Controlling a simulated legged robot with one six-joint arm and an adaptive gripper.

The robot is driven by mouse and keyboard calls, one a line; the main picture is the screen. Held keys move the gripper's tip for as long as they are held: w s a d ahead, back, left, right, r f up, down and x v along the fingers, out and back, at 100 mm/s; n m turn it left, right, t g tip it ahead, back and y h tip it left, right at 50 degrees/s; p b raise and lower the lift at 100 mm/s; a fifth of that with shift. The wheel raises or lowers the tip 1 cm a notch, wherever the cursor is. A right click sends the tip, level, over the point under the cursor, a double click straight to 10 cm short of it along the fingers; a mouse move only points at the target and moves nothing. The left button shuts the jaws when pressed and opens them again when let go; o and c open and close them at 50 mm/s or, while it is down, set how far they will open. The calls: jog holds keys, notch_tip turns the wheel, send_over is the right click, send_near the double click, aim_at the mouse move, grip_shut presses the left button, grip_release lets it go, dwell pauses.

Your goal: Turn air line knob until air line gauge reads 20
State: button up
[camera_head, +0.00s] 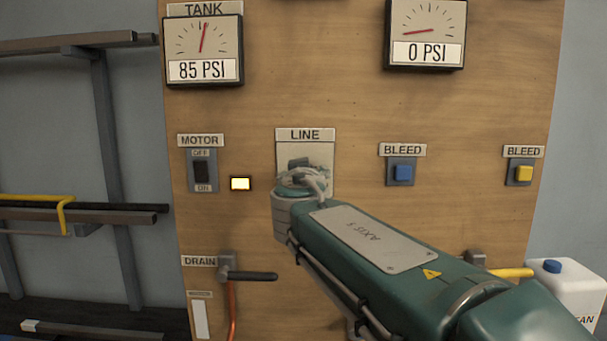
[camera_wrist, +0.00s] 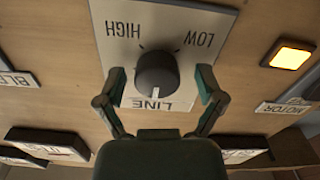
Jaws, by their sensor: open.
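The dark round line knob (camera_wrist: 157,72) sits on a white plate marked HIGH, LOW and LINE, which appears upside down in the wrist view. My gripper (camera_wrist: 160,76) is open, with one finger on each side of the knob and a visible gap on both sides. In the head view my gripper (camera_head: 303,181) is in front of the LINE plate (camera_head: 320,148) and hides most of the knob. A gauge (camera_head: 425,33) at the upper right reads 0 PSI; its label is out of view. The TANK gauge (camera_head: 204,45) reads 85 PSI.
A motor switch (camera_head: 202,172) and a lit yellow lamp (camera_head: 241,184) are left of my gripper. Blue (camera_head: 403,172) and yellow (camera_head: 523,173) bleed buttons are to the right. A drain lever (camera_head: 250,275) sticks out below left. A white jug (camera_head: 562,285) stands lower right.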

jog(key=c, duration=1.1)
jog(key=shift+c, duration=0.2)
jog(key=shift+n, duration=0.3)
jog(key=n, duration=0.3)
jog(key=shift+n, duration=0.4)
jog(key=n, duration=0.3)
jog(key=shift+n, duration=0.3)
jog(key=n, duration=0.4)
jog(key=shift+f, duration=0.1)
jog(key=shift+f+n, duration=0.1)
jog(key=shift+n, duration=1.7)
jog(key=shift+w+f, duration=0.1)
